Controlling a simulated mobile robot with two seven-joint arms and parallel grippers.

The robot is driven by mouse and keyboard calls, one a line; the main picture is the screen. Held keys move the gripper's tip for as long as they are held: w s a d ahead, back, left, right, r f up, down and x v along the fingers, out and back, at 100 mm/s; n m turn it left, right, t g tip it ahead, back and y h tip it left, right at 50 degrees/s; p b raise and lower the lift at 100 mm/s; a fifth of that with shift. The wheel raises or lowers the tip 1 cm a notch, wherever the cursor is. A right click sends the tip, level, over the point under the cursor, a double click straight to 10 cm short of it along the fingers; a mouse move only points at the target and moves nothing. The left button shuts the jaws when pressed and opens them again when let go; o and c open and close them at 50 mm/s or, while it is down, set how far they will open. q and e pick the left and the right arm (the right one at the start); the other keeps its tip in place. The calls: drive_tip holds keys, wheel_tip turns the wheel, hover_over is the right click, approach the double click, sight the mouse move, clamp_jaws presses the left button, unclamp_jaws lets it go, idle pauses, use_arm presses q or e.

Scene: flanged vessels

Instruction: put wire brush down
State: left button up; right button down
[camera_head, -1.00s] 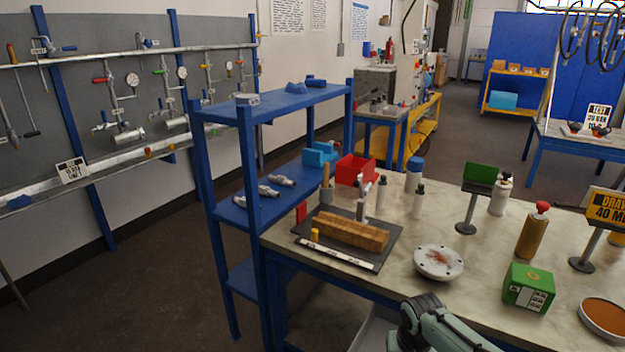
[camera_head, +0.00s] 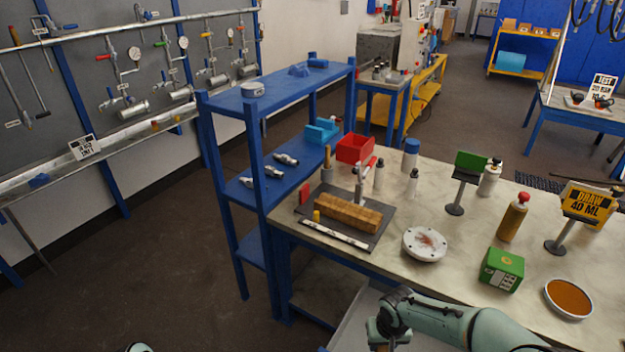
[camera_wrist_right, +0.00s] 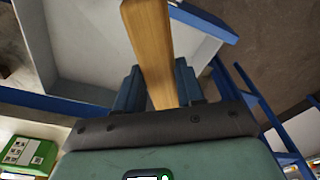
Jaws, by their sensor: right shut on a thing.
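My right gripper (camera_head: 386,338) is at the bottom of the head view, in front of the workbench's near edge. In the right wrist view the gripper (camera_wrist_right: 157,85) is shut on a plain wooden bar, which looks like the handle of the wire brush (camera_wrist_right: 149,42). The bar sticks out between the dark blue fingers and runs off the top of the picture. Its bristles are not visible. In the head view the held brush cannot be made out. My left gripper is not in view.
The marble-topped workbench (camera_head: 455,235) holds a round flange (camera_head: 424,244), a green box (camera_head: 502,270), a dish of brown material (camera_head: 568,299) and a dark mat (camera_head: 372,237) with a wooden block (camera_head: 347,212). A pale grey tray (camera_head: 352,327) lies below its front edge. A blue shelf (camera_head: 262,200) stands left.

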drive_tip(key=shift+w+r, duration=0.1)
drive_tip(key=shift+r, duration=0.25)
drive_tip(key=shift+f, duration=0.15)
drive_tip(key=w+d+m+b, duration=0.7)
drive_tip(key=d+b, duration=0.5)
drive_tip(key=b, duration=0.5)
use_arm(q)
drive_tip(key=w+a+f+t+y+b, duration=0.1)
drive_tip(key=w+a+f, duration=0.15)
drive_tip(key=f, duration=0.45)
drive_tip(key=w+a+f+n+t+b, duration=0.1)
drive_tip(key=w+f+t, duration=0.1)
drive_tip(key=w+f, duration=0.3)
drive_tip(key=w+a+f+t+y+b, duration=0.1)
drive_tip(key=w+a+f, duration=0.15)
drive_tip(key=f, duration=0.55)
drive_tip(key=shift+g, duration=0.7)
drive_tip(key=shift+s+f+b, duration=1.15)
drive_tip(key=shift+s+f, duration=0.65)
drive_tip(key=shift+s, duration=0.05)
use_arm(e)
drive_tip(key=shift+n+h, duration=0.3)
drive_tip(key=shift+w+d+f, duration=0.1)
drive_tip(key=shift+w+f, duration=0.15)
drive_tip(key=shift+f, duration=3.05)
drive_tip(key=shift+w+f, duration=0.2)
drive_tip(key=shift+f, duration=3.15)
drive_tip(key=shift+w+d+f, duration=0.1)
drive_tip(key=shift+w+f, duration=0.15)
drive_tip(key=shift+f, duration=3.05)
